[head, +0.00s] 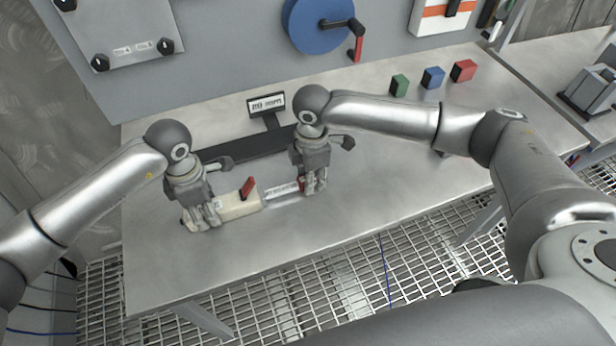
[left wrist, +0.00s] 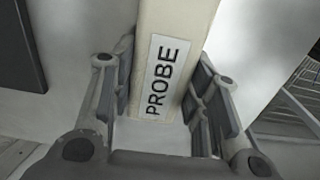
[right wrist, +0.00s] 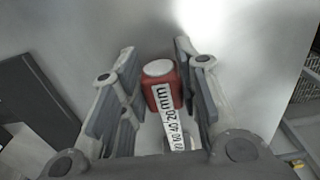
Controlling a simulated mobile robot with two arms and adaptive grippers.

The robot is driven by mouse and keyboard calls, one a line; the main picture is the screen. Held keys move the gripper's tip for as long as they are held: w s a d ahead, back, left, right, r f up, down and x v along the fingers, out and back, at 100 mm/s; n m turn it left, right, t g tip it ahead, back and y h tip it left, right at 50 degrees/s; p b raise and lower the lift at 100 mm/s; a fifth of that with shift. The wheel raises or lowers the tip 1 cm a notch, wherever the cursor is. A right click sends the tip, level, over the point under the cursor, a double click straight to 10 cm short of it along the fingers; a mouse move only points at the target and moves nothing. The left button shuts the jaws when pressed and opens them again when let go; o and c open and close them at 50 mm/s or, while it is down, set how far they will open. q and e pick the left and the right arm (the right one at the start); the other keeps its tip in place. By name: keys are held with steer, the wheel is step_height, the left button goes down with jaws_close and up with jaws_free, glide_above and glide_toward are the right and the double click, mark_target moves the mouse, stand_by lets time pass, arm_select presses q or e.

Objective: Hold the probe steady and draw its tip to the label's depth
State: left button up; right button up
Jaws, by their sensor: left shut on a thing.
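The cream probe body (head: 240,206) lies on the steel bench and carries a red lever (head: 248,187). In the left wrist view its PROBE label (left wrist: 161,77) shows between the fingers. My left gripper (head: 205,217) is shut on the probe body at its left end. A pale scale slide (head: 283,192) runs from the body's right end to a red end block (right wrist: 162,93). The scale strip reads mm, 20, 40 and on. My right gripper (head: 315,186) is open around the red block, with gaps beside it. A depth label (head: 266,103) on a stand seems to read 20 mm.
A dark flat bar (head: 240,146) lies behind the grippers. Green (head: 399,85), blue (head: 433,77) and red (head: 463,70) blocks stand at the back right. A blue wheel (head: 318,24) is on the panel. The bench front (head: 330,240) is clear.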

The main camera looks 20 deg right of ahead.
steer(key=o, duration=0.4)
steer(key=shift+o, duration=0.2)
steer(key=shift+r, duration=0.1)
step_height(320, 180, up, 12)
stand_by(0.4)
arm_select(q)
steer(key=o, duration=1.2)
